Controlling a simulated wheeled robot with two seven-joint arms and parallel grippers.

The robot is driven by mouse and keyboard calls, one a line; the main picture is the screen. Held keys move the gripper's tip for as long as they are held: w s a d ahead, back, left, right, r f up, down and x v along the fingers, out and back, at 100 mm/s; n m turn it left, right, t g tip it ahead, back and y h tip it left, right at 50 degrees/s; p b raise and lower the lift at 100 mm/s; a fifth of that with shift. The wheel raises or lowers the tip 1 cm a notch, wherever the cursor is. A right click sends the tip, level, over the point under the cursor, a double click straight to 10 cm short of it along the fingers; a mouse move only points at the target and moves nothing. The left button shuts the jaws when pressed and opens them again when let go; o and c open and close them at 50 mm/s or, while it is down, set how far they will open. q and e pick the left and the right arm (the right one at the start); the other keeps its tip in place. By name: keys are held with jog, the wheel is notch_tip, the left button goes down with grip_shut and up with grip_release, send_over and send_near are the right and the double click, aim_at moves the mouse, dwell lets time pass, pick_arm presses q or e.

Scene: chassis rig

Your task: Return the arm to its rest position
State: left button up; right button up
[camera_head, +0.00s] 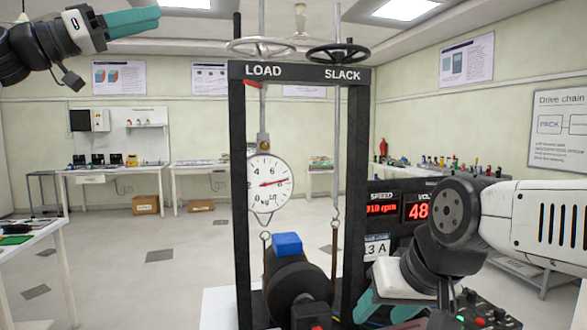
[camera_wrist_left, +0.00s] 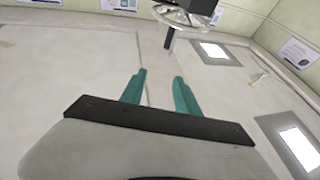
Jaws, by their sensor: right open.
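My left gripper (camera_head: 150,18) is raised at the top left of the head view, with its teal fingers pointing right. The left wrist view shows its two fingers (camera_wrist_left: 159,78) apart, with nothing between them. My right arm comes in from the right in the head view. Its gripper (camera_head: 385,312) points down at the lower right, in front of the rig, and is open. Its fingertips are partly cut off by the bottom edge, and I see nothing held there.
A black rig frame (camera_head: 237,180) stands in the middle with a LOAD wheel (camera_head: 262,46), a SLACK wheel (camera_head: 338,53), and a dial gauge (camera_head: 268,184). Below are a dark drum (camera_head: 297,285) and a blue block (camera_head: 287,244). Red displays (camera_head: 418,209) sit behind my right arm.

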pick_arm(q)
jog(key=s+d+f+n+y, duration=0.2)
jog(key=s+d+f+y, duration=0.25)
jog(key=d+f, duration=0.3)
jog(key=s+d+f+n+y, duration=0.2)
jog(key=s+d+f+y, duration=0.3)
jog(key=f, duration=0.4)
jog(key=s+d+f+n+g+y, duration=0.1)
jog(key=s+f+n+g+y, duration=0.1)
jog(key=f, duration=1.4)
jog(key=s+f+n+g+y, duration=0.2)
jog(key=f+n+y, duration=0.3)
jog(key=f, duration=1.2)
jog(key=shift+s+d+f+g, duration=0.25)
jog(key=shift+d+g, duration=0.1)
jog(key=shift+g, duration=0.25)
jog(key=shift+r, duration=0.1)
